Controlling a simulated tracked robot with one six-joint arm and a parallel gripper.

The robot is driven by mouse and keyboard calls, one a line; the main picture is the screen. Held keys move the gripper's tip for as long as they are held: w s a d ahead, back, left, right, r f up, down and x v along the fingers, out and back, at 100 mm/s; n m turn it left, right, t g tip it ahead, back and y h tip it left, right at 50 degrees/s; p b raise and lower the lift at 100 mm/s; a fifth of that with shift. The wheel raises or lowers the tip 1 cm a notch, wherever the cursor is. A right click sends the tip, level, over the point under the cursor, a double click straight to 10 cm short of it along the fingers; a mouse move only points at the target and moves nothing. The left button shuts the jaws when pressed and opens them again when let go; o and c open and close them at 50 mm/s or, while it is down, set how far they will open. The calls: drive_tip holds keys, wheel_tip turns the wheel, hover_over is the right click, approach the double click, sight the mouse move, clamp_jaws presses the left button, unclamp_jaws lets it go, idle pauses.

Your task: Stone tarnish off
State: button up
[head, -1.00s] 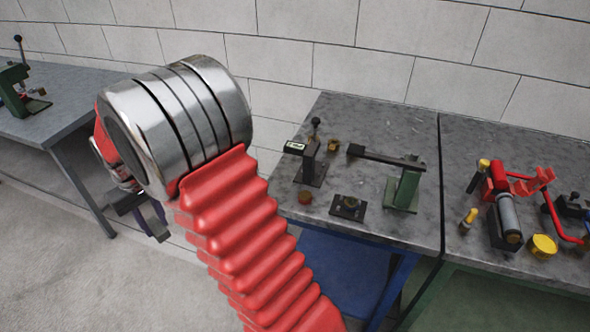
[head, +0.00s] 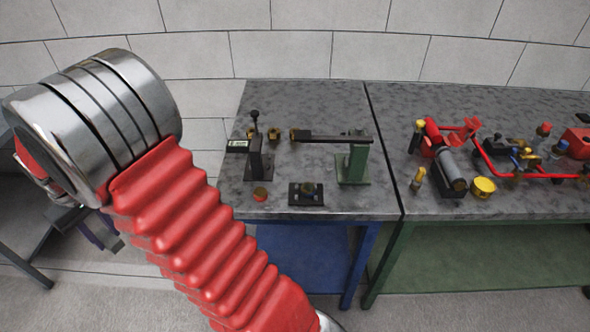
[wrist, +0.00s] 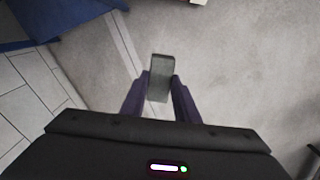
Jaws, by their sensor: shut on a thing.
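My gripper (wrist: 160,83) is shut on a grey-green rectangular block (wrist: 160,66), perhaps the stone, which sticks out between the dark fingers over bare floor in the wrist view. In the head view my gripper (head: 101,232) is at the lower left, off the benches, mostly hidden behind my arm. On the middle bench (head: 215,187), a black holder (head: 306,194) with a round dull piece sits near the front edge. A small copper-coloured disc (head: 260,194) lies left of it. Tarnish is too small to make out on either piece.
A black upright with a lever (head: 256,150) and small display, several brass pieces (head: 274,134), and a green stand with a long black arm (head: 356,162) stand behind. The right bench (head: 520,205) holds red pipework (head: 490,165) and a yellow cap (head: 483,187).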

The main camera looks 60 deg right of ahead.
drive_tip(key=s+d+r+n, duration=0.15)
drive_tip(key=s+d, duration=0.25)
drive_tip(key=d, duration=0.4)
drive_tip(key=s+d+r+h, duration=0.1)
drive_tip(key=s+d+r, duration=0.1)
drive_tip(key=s+d, duration=0.45)
drive_tip(key=s+d+r+n, duration=0.1)
drive_tip(key=s+d+r, duration=0.15)
drive_tip(key=d, duration=0.65)
drive_tip(key=s+d+r+n, duration=0.1)
drive_tip(key=s+d, duration=0.3)
drive_tip(key=s, duration=0.4)
drive_tip(key=s+d+r+n, duration=0.1)
drive_tip(key=s+d, duration=0.3)
drive_tip(key=s, duration=0.4)
drive_tip(key=s+d+r+n+g+h, duration=0.1)
drive_tip(key=s+d, duration=0.3)
drive_tip(key=s, duration=0.4)
drive_tip(key=shift+s+r, duration=0.3)
drive_tip(key=shift+r, duration=0.15)
drive_tip(key=shift+f, duration=0.1)
drive_tip(key=shift+s+d+f, duration=0.1)
drive_tip(key=shift+d+f, duration=0.1)
drive_tip(key=shift+f, duration=0.75)
drive_tip(key=shift+s+d+f, duration=0.1)
drive_tip(key=shift+d+f, duration=0.05)
drive_tip(key=shift+f, duration=0.8)
drive_tip(key=shift+s+d+f, duration=0.1)
drive_tip(key=shift+d+f, duration=0.1)
drive_tip(key=shift+f, duration=0.75)
